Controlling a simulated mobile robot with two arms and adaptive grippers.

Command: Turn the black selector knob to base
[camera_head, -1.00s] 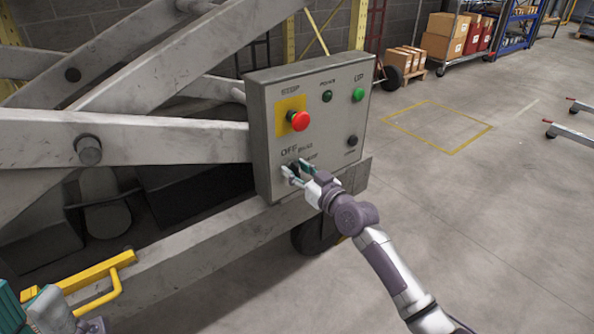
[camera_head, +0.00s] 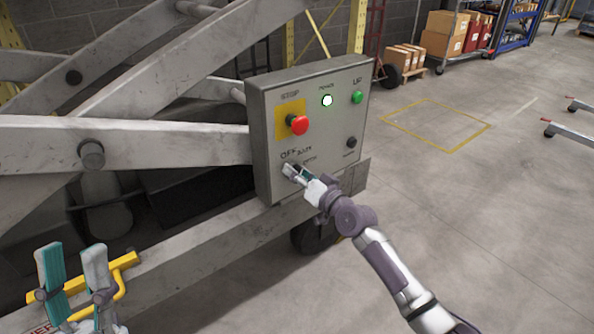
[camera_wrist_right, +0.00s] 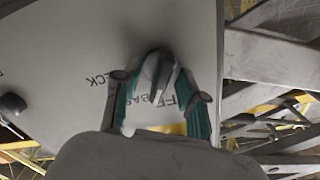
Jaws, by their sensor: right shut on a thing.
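The black selector knob (camera_wrist_right: 158,72) is on the lower left of the grey control box (camera_head: 262,150). My right gripper (camera_head: 291,171) is shut on the knob; in the right wrist view its fingers (camera_wrist_right: 160,108) stand on both sides of it. In the head view the gripper hides the knob. My left gripper (camera_head: 74,264) is open and empty at the lower left, fingers pointing up.
The box also carries a red stop button (camera_head: 298,124), a lit white power lamp (camera_head: 327,100), a green up button (camera_head: 358,97) and a small black button (camera_head: 351,142). Grey lift arms (camera_head: 180,142) fill the left. A yellow handle (camera_head: 122,275) is beside my left gripper.

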